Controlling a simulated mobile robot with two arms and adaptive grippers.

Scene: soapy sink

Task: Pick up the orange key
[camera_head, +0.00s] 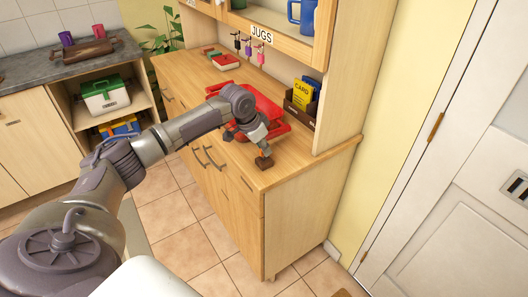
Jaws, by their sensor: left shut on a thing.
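My left arm reaches from the lower left to the front right corner of the wooden cabinet's worktop. My left gripper (264,156) points down there and is shut on a small dark brown thing (264,163), at or just above the worktop. What this thing is cannot be told at this size. I cannot make out an orange key. Several small items with dark, purple and pink parts hang on hooks (248,46) under the JUGS shelf; they look like keys with tags. My right gripper is not in view.
A large red object (268,108) lies on the worktop behind my left wrist. A dark holder (299,112) with a yellow CARD item stands to its right. A red and white box (225,62) lies farther back. The worktop's front right corner (300,160) is clear.

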